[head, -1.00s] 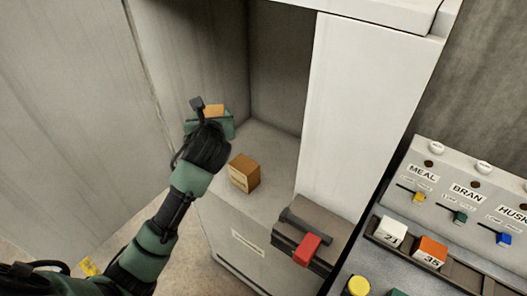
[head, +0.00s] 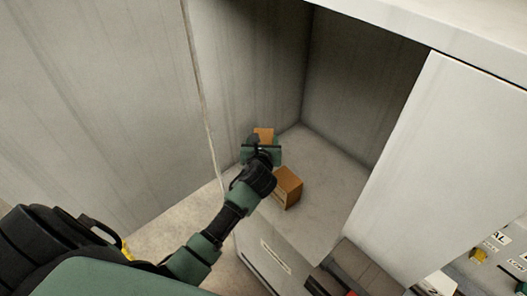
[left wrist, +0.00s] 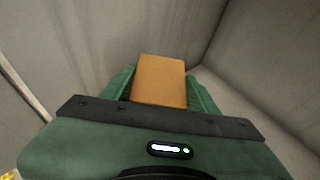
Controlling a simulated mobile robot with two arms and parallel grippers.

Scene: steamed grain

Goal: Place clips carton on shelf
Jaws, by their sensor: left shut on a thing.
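My left gripper (head: 263,146) is inside the open-fronted recess and shut on an orange-brown carton (head: 264,133). In the left wrist view the carton (left wrist: 160,80) sits between the two green fingers. The carton's label is not visible, so I cannot tell if it is the clips carton. The shelf floor (head: 325,165) is pale grey. I cannot tell whether the held carton touches it. A second brown carton (head: 287,186) stands on the shelf just right of my left wrist. My right gripper is not seen.
A wall panel (head: 90,110) stands left of the recess, and a white side panel (head: 450,150) bounds it on the right. A dark toolbox (head: 366,270) lies at the front. The shelf floor right of the second carton is clear.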

